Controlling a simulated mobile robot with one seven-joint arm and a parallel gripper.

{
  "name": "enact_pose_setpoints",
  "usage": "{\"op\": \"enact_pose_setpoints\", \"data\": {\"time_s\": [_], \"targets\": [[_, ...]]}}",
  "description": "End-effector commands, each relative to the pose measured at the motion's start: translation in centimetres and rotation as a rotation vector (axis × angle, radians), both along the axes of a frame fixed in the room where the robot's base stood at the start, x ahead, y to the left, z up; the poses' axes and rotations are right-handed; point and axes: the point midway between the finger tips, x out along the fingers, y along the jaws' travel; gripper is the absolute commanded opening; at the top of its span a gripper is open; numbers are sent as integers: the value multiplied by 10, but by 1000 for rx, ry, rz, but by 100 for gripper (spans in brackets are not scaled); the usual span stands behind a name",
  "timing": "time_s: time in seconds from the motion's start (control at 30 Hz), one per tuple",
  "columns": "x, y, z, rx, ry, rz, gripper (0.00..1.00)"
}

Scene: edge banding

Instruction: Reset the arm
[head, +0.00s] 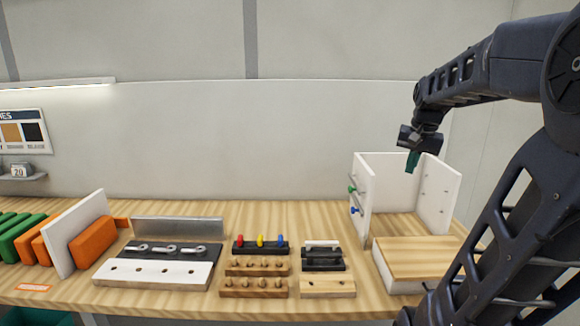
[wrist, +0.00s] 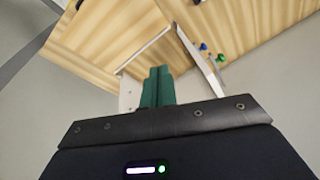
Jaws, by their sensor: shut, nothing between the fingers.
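My gripper (head: 412,162) hangs from my dark arm at the upper right of the head view, fingers pointing down. It is above and in front of a white open panel assembly (head: 436,195) on the table. In the wrist view the two green fingers (wrist: 157,84) are together, with nothing between them. The assembly's white side panel (wrist: 200,60) shows just beyond the fingers in the wrist view, apart from them as far as I can tell.
The wooden table (head: 190,212) holds a white box with a wooden top (head: 425,256), peg racks (head: 256,267), a white board with holes (head: 150,273) and orange blocks (head: 93,242). A green and a blue knob (head: 355,210) stick out of the assembly's left panel. Air around my gripper is clear.

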Motion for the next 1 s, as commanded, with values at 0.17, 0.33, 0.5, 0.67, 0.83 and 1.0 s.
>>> {"op": "enact_pose_setpoints", "data": {"time_s": [0.17, 0.33, 0.5, 0.67, 0.83, 1.0], "targets": [[-45, 30, -21, -58, -59, 144, 0], [-82, 49, -45, -113, -111, 273, 0], [-107, 60, -65, -152, -149, 365, 0], [-116, 63, -73, -168, -165, 400, 0], [-117, 63, -74, -171, -166, 405, 0], [-117, 63, -74, -170, -166, 404, 0]]}}
